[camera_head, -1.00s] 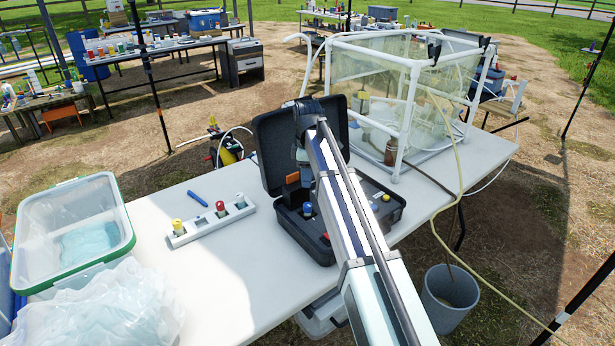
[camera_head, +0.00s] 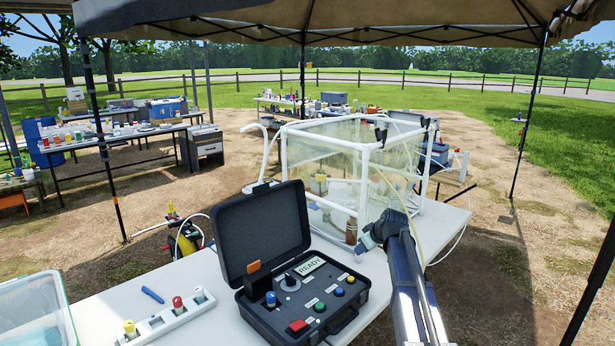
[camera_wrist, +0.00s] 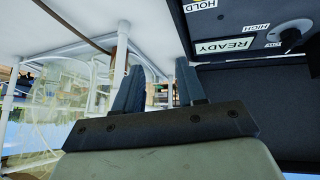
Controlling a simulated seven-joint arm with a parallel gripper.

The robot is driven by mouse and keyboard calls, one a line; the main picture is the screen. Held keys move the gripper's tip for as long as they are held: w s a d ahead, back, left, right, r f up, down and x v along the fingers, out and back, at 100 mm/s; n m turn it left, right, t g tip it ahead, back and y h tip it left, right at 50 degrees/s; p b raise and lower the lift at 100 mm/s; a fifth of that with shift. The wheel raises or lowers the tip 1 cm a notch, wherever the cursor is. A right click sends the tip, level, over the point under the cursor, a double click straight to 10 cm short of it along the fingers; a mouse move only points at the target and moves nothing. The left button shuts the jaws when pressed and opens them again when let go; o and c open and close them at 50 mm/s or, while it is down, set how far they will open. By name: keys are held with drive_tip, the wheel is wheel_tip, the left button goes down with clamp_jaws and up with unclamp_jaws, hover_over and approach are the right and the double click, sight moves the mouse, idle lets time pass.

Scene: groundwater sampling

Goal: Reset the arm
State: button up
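My arm reaches up from the lower right in the head view. My gripper (camera_head: 372,238) is at its end, just right of the open black control case (camera_head: 262,240) and in front of the clear-walled frame. In the wrist view, the gripper's two dark fingers (camera_wrist: 157,85) stand apart with nothing between them. The case's panel shows a READY label (camera_head: 310,265), a dark knob (camera_head: 312,262) and several coloured buttons. Part of the panel also shows in the wrist view (camera_wrist: 235,40), clear of the fingers.
The white-pipe enclosure (camera_head: 365,185) with clear sheeting stands behind the gripper. A white holder (camera_head: 170,318) with colour-capped vials and a blue pen (camera_head: 152,295) lie left of the case. A clear bin (camera_head: 35,310) is at the left. Open air lies right of the arm.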

drive_tip(key=s+d+f+m+t, duration=0.1)
drive_tip(key=d+f+m, duration=0.2)
drive_tip(key=d, duration=0.6)
drive_tip(key=s+f+g+h, duration=0.1)
drive_tip(key=s+f+g, duration=0.1)
drive_tip(key=s+f, duration=0.85)
drive_tip(key=s+a+f+m+g, duration=0.1)
drive_tip(key=s+a+f+g, duration=0.2)
drive_tip(key=s+f, duration=0.9)
drive_tip(key=s+a+f+m+g+h, duration=0.1)
drive_tip(key=s+a+f+g, duration=0.3)
drive_tip(key=s+f, duration=0.9)
drive_tip(key=s+a+f+m+g+h, duration=0.1)
drive_tip(key=s+a+f+g, duration=0.3)
drive_tip(key=s+f, duration=0.8)
drive_tip(key=s+m+g, duration=0.1)
drive_tip(key=s, duration=1.6)
drive_tip(key=shift+s+a+f+g, duration=0.15)
drive_tip(key=shift+s+f+g, duration=0.2)
drive_tip(key=shift+s+g, duration=0.05)
